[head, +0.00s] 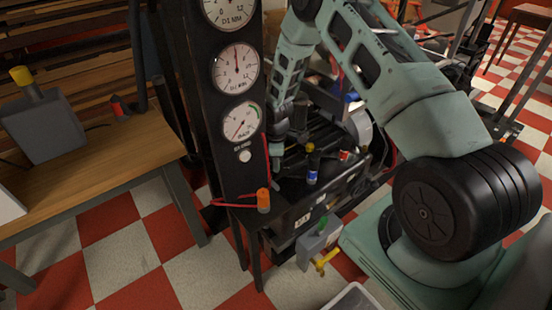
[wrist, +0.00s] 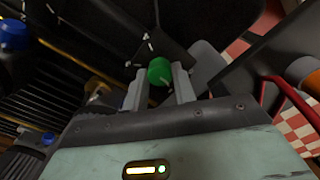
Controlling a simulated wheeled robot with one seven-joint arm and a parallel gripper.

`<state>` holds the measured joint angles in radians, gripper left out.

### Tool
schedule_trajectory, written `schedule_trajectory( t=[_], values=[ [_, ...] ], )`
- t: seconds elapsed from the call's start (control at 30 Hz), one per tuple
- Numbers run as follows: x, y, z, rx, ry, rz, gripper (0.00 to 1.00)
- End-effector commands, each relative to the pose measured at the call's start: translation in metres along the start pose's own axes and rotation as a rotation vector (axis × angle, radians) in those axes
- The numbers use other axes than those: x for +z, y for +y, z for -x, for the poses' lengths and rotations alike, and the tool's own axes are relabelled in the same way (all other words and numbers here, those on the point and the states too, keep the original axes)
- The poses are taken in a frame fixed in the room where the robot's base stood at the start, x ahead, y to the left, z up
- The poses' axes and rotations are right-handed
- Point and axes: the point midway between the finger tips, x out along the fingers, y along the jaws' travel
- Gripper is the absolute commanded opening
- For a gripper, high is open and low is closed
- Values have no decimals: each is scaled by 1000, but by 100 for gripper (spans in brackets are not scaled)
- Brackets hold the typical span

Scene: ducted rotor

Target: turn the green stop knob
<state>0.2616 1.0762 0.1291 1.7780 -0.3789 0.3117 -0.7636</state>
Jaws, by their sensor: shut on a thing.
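The green stop knob (wrist: 159,71) is a round green cap in the wrist view, with pale tick marks on the dark surface around it. My gripper (wrist: 159,85) has one finger on each side of the knob and is shut on it. In the head view my arm reaches down behind the right edge of the black gauge panel. The knob between my fingers cannot be made out there, and my fingertips are largely hidden.
The black gauge panel (head: 198,93) stands close left of my arm. A grey box with a yellow tap (head: 318,245) is below.

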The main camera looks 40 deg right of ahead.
Motion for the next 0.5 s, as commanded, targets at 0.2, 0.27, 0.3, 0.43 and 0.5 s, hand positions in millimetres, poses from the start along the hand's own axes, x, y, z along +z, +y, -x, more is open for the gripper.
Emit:
schedule_trajectory(
  t=[0.2, 0.27, 0.3, 0.43, 0.5],
  values=[
    [0, 0, 2, 1, -1, -182, 4],
    [-1, 0, 2, 0, 0, -226, 4],
    [-1, 0, 2, 0, 0, -252, 4],
    [0, 0, 1, 1, 0, -326, 4],
    [0, 0, 1, 1, 0, -358, 4]
  ],
)
